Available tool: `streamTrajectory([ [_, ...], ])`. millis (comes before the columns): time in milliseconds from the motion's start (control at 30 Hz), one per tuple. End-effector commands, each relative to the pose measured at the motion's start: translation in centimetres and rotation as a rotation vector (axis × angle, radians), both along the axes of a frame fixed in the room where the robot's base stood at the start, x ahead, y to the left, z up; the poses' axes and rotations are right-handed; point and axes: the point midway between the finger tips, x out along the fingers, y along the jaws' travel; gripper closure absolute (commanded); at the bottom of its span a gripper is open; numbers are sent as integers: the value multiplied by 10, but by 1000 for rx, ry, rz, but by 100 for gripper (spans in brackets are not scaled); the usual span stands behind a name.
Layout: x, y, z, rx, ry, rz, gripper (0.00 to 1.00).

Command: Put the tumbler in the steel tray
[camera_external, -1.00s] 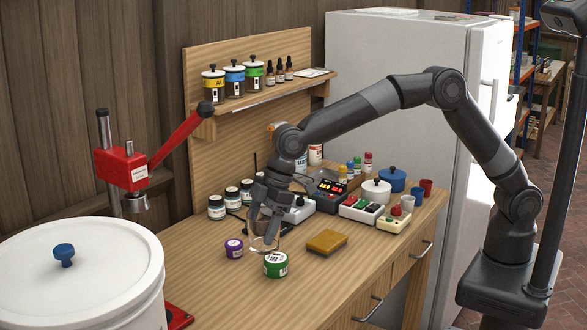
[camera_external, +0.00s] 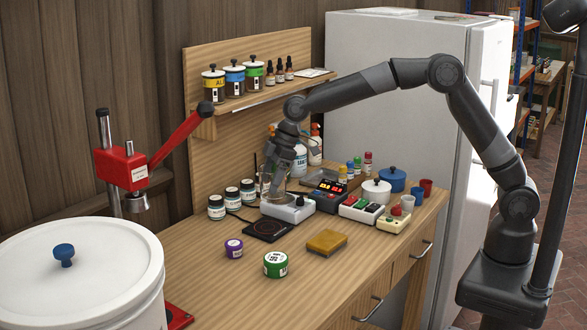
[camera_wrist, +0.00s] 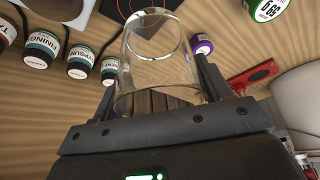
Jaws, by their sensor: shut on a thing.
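The tumbler (camera_wrist: 155,55) is a clear glass, seen large between my fingers in the wrist view. In the external view the tumbler (camera_external: 266,187) shows faintly beside my gripper (camera_external: 277,176). In the wrist view my gripper (camera_wrist: 160,90) has one finger on each side of the glass.
Several dark jars (camera_external: 216,207) stand at back left.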

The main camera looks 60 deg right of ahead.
Motion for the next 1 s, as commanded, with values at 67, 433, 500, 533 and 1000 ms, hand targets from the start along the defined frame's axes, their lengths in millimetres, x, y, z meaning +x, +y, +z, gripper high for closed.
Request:
streamTrajectory([
  [67, 17, -41, 2, 1, -2, -49, 60],
  [433, 58, -223, 3, 1, -1, -248, 60],
  [500, 60, -258, 3, 1, -1, -287, 60],
  [533, 60, -272, 3, 0, -1, -302, 60],
  [1000, 32, -468, 5, 2, -5, -522, 60],
])
